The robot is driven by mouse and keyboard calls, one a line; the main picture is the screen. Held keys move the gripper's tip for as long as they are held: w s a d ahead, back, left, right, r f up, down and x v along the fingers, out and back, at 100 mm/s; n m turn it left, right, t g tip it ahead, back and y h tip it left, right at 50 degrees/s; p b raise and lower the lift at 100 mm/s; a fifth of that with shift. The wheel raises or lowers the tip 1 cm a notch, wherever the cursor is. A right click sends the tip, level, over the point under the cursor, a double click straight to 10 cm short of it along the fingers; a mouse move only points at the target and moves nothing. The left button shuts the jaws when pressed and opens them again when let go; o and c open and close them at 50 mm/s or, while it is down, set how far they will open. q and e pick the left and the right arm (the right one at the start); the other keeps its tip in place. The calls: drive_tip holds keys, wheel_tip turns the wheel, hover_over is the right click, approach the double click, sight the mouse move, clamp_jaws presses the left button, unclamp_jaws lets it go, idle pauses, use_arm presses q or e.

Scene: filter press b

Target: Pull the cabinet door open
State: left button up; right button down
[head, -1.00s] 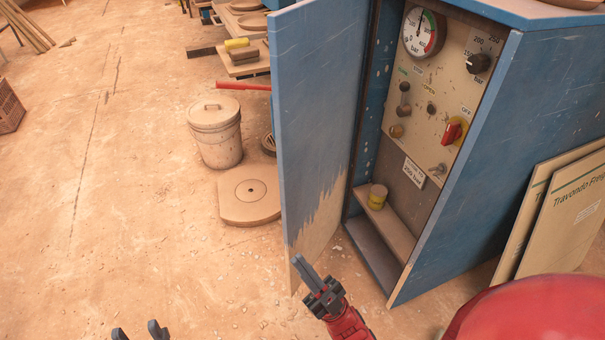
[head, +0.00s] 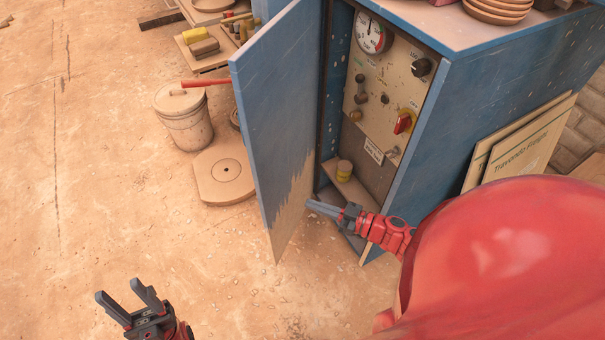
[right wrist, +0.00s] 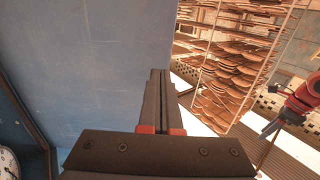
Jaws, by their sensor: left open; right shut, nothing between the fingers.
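The blue cabinet door (head: 279,120) stands swung out from the cabinet (head: 440,130) in the head view, with a worn, bare patch at its lower part. The cabinet's inside shows a gauge and a control panel (head: 388,95). My right gripper (head: 312,206) is shut and empty, at the inner side of the door near its lower part; I cannot tell whether it touches. In the right wrist view the door (right wrist: 90,65) fills the left, beside the shut fingers (right wrist: 160,80). My left gripper (head: 122,297) is open and empty over the floor, left of the door.
A lidded bucket (head: 184,118) and a round-marked slab (head: 224,174) lie on the floor behind the door, left of it. Boards (head: 520,140) lean at the cabinet's right side. The floor at left is clear.

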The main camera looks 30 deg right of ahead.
sight(265, 188)
drive_tip(key=x, duration=1.2)
drive_tip(key=shift+w, duration=0.15)
drive_tip(key=shift+a, duration=0.1)
drive_tip(key=shift+w+a, duration=0.2)
drive_tip(key=shift+a, duration=0.1)
drive_tip(key=w+a+m+t+h+b, duration=0.1)
drive_tip(key=w+a+m+h+b, duration=0.1)
drive_tip(key=w+a, duration=0.3)
drive_tip(key=w+a+m+t+h+b, duration=0.2)
drive_tip(key=w+a+h, duration=0.2)
drive_tip(key=w, duration=0.9)
drive_tip(key=shift+a+m, duration=0.3)
drive_tip(key=shift+a, duration=0.1)
